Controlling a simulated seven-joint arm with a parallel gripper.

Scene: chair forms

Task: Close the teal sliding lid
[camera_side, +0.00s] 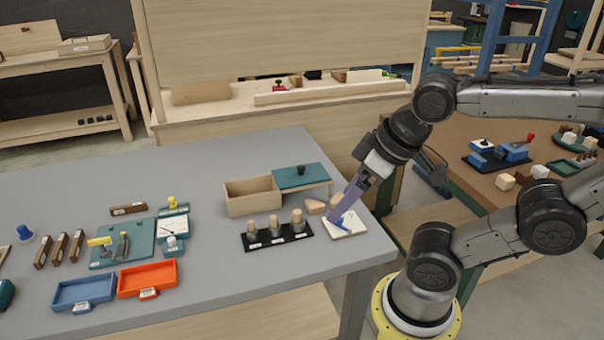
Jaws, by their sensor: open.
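The teal sliding lid (301,176) has a dark knob (301,170) on top. It reaches out to the right of a wooden box (253,201), whose left part is uncovered. My gripper (340,218) is low over a white board (343,226) near the table's right edge, to the right of and in front of the lid. It is apart from the lid and the knob. A blue piece lies at its fingertips on the board; I cannot tell if they touch.
A black rack (277,237) with several wooden-topped pegs stands in front of the box. Small wooden blocks (314,206) sit between lid and board. An orange tray (148,279) and a blue tray (84,292) lie at front left. The grey table (225,285) is clear at the front.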

